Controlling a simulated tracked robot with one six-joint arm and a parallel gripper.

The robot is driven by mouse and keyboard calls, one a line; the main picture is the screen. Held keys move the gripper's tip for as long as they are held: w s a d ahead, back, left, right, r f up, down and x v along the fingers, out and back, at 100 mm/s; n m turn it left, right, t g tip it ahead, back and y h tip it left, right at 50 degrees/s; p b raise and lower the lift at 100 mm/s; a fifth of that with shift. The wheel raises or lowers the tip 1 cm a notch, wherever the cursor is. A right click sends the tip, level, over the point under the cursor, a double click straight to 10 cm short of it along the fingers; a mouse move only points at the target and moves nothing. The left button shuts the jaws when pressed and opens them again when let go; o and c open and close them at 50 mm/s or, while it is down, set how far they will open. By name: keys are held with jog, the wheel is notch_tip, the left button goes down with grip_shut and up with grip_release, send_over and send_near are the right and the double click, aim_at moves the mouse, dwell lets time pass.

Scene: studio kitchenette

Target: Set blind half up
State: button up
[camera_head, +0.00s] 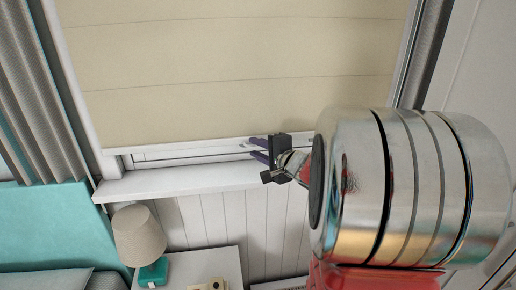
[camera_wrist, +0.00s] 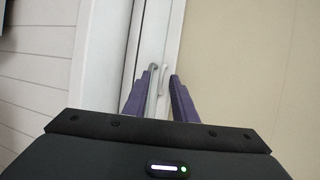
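The beige blind (camera_head: 240,65) hangs over the window in the head view, its lower edge a little above the sill. It also shows as a plain beige surface on the right of the wrist view (camera_wrist: 245,70). My gripper (camera_head: 251,147) is at the blind's lower edge, in front of the exposed strip of window frame. In the wrist view its two purple fingers (camera_wrist: 162,76) stand apart. A small pale handle (camera_wrist: 161,82) appears between them, beyond or at the fingertips; I cannot tell whether they touch it. No cord is clearly visible.
The white window sill (camera_head: 185,182) runs just below my gripper. A grey curtain (camera_head: 35,90) hangs at left. A lamp (camera_head: 138,236) stands by a white bedside table (camera_head: 207,268), next to a bed with a teal headboard (camera_head: 50,228).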

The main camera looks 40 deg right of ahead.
jog(key=shift+c, duration=0.5)
grip_shut()
dwell(0.7)
